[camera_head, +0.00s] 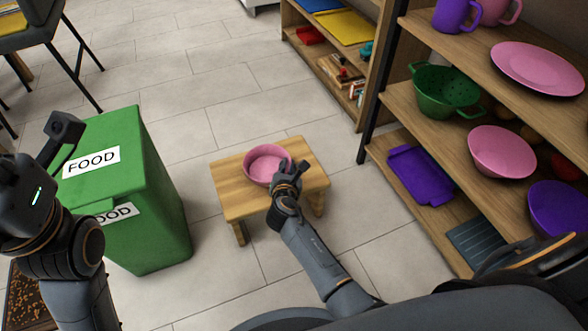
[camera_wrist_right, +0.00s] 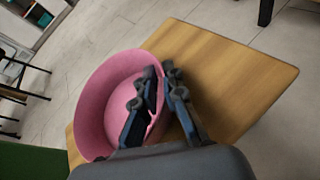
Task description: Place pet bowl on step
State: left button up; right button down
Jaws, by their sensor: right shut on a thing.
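The pink pet bowl (camera_head: 264,163) is upright at the step, over the middle of its top. The step (camera_head: 310,181) is a small wooden stool on the tiled floor. My right gripper (camera_head: 288,172) is shut on the right side of the bowl's rim. In the right wrist view the bowl (camera_wrist_right: 95,110) shows with the gripper fingers (camera_wrist_right: 160,95) on either side of its wall, above the step's top (camera_wrist_right: 235,75). I cannot tell whether the bowl's base touches the step. My left gripper (camera_head: 62,130) is at the left, beside the green bin; its fingers are not clear.
A green bin (camera_head: 165,190) marked FOOD stands left of the step. A wooden shelf unit (camera_head: 400,100) with pink, green and purple dishes stands at the right. A chair (camera_head: 30,35) is at the back left. The floor behind the step is clear.

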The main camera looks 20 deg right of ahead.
dwell(0.3)
jog(key=shift+f, duration=0.15)
jog(key=c, duration=1.4)
grip_release()
jog(key=shift+c, duration=0.2)
